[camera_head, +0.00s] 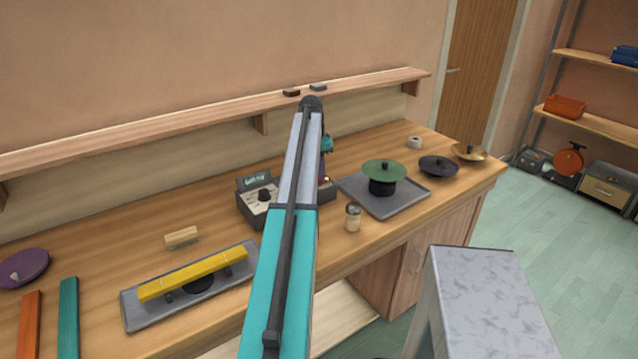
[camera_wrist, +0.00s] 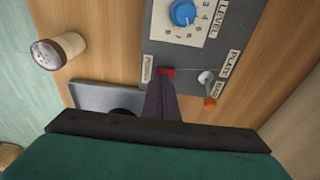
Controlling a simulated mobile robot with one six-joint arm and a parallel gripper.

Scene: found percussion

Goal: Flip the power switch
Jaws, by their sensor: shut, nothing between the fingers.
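The power switch (camera_wrist: 167,72) is a small red rocker on a grey control box (camera_wrist: 153,50), beside a small label. My gripper (camera_wrist: 161,84) is shut and empty, its dark fingertips right at the near edge of the red switch. I cannot tell whether they touch it or which way the switch is set. In the head view my arm hides most of this box and most of the gripper.
The box also has a blue level knob (camera_wrist: 183,13) and an orange-tipped toggle (camera_wrist: 210,103) close to my fingers. A shaker (camera_head: 353,218), a meter box (camera_head: 257,205) and a tray (camera_head: 408,206) with a green disc (camera_head: 384,169) stand nearby.

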